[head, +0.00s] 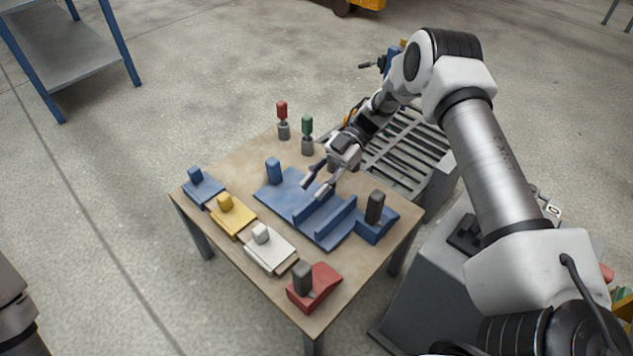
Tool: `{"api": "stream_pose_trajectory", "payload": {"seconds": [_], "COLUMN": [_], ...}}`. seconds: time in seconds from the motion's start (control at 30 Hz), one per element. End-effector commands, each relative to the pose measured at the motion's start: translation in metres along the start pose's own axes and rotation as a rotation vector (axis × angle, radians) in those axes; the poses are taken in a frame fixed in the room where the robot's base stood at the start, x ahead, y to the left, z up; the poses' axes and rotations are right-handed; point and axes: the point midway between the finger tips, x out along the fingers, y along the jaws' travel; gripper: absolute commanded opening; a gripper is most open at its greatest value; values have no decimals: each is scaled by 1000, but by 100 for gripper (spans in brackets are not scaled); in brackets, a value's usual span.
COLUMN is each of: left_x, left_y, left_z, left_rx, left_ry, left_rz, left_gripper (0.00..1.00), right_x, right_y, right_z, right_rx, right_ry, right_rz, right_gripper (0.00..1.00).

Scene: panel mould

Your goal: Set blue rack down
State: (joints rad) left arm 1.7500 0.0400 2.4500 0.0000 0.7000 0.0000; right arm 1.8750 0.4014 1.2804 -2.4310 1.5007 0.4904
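The blue rack (325,229), a flat blue plate with raised parallel ridges and a blue knob at its far left end, lies on the wooden table (246,160). My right gripper (312,190) is over the middle of the rack, with its two fingers apart and nothing visible between them. Whether the fingertips touch the rack is hard to tell. My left gripper is out of view.
Blue (203,193), yellow (232,222) and white (270,254) knobbed blocks line the table's left side. A red block (320,286) is nearest; a blue block (372,233) with a dark handle is beside the rack. Red-topped (282,112) and green-topped (307,128) pegs stand behind.

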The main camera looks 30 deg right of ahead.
Motion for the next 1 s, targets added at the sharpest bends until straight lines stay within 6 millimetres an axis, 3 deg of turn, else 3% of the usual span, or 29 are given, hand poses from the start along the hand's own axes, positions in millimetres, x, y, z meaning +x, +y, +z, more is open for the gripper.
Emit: {"api": "stream_pose_trajectory", "payload": {"seconds": [0.27, 0.4, 0.6, 0.8, 1.0], "left_x": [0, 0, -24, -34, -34], "left_y": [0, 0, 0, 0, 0], "left_z": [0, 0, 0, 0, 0], "left_rx": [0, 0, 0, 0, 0], "left_ry": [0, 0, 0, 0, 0], "left_rz": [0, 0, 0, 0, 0], "left_gripper": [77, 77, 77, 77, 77], "right_x": [-1, -6, -59, -108, -125], "right_y": [0, 1, 0, 0, 0], "right_z": [-1, -14, -16, -12, -11], "right_rx": [0, -2, 0, 0, 0], "right_ry": [0, 0, -3, -3, -1], "right_rz": [0, 2, 3, 2, 0], "right_gripper": [37, 37, 37, 37, 37]}}
